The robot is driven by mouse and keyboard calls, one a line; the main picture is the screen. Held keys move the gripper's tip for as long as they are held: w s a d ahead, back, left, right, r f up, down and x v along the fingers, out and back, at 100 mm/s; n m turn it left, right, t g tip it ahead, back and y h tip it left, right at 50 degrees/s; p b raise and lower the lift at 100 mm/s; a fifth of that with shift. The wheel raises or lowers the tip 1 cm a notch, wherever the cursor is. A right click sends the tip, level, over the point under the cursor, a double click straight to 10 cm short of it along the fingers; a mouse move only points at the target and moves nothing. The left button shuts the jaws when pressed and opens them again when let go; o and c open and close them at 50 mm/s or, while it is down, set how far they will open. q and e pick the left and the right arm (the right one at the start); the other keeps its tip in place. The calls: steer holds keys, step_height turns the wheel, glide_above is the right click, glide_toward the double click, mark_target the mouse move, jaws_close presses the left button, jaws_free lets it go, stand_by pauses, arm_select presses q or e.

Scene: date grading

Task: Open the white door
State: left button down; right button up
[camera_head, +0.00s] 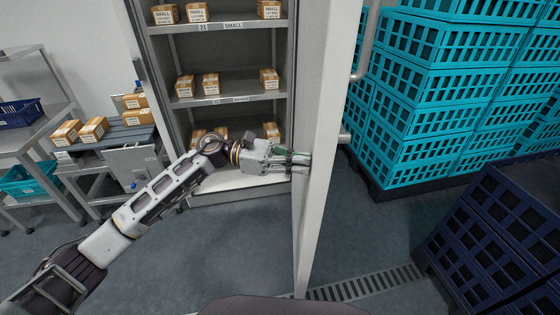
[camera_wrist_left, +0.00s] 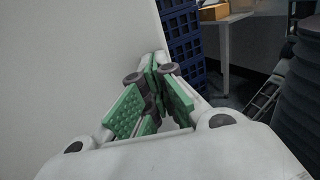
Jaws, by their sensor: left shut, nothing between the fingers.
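The white door (camera_head: 325,130) stands swung open, seen nearly edge-on, in front of the right side of a grey cabinet (camera_head: 230,52). A metal handle (camera_head: 368,45) shows on the door's right face. My left gripper (camera_head: 306,162) is shut and empty, its fingertips at the door's left face; I cannot tell if they touch it. In the left wrist view the green-padded fingers (camera_wrist_left: 155,90) are together and the door (camera_wrist_left: 75,60) fills the left side. My right gripper is not in view.
Cabinet shelves hold several small boxes (camera_head: 210,83). Teal crates (camera_head: 420,110) are stacked right of the door, with dark blue crates (camera_head: 500,235) nearer. A bench with boxes (camera_head: 94,129) stands left. The floor has a drain grate (camera_head: 365,285).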

arm_select(q)
steer(key=d, duration=0.3)
steer(key=shift+s+d+r, duration=0.1)
steer(key=shift+s+d, duration=0.15)
steer(key=shift+d, duration=0.2)
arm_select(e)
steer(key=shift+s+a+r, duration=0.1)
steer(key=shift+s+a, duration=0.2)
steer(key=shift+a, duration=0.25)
arm_select(q)
steer(key=shift+a, duration=0.1)
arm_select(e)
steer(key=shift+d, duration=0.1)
arm_select(q)
steer(key=shift+a, duration=0.1)
steer(key=b, duration=0.3)
glide_toward(314, 164)
steer(key=s+a+f, duration=0.1)
steer(key=a, duration=0.2)
steer(key=shift+s+a+f, duration=0.2)
steer(key=shift+s, duration=0.15)
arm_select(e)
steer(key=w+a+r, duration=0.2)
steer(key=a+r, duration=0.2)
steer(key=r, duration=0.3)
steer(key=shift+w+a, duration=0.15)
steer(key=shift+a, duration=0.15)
